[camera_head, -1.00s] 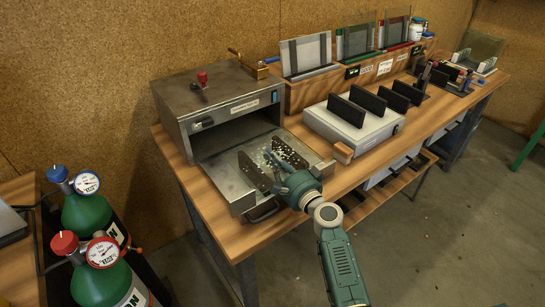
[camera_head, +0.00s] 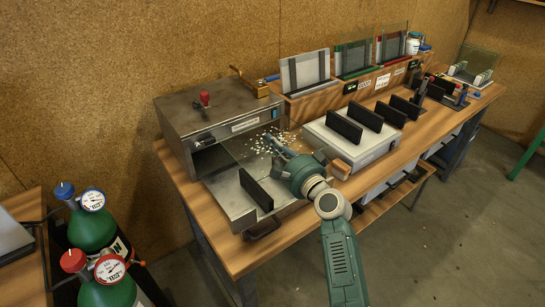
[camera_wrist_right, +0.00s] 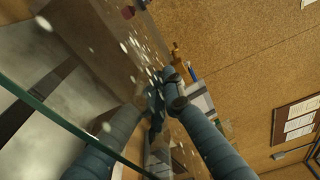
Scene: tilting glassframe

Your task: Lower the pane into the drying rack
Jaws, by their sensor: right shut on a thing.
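My right gripper (camera_head: 276,147) is shut on a clear glass pane (camera_head: 262,141), holding it tilted above the pull-out tray of the grey metal machine. White specks, perhaps droplets, dot the pane. In the right wrist view the two blue fingers of my right gripper (camera_wrist_right: 163,96) meet at the pane, whose green edge (camera_wrist_right: 45,112) runs diagonally across the lower left. A grey box with several upright black pads (camera_head: 350,150) stands to the right; I cannot tell whether it is the drying rack. My left gripper is not in view.
The grey machine (camera_head: 222,110) is open at its front, with a black pad (camera_head: 256,190) upright on its tray. A wooden holder (camera_head: 300,108) with several framed panes stands at the back. Green gas cylinders (camera_head: 92,230) stand at left. Another glass pane (camera_head: 478,60) stands far right.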

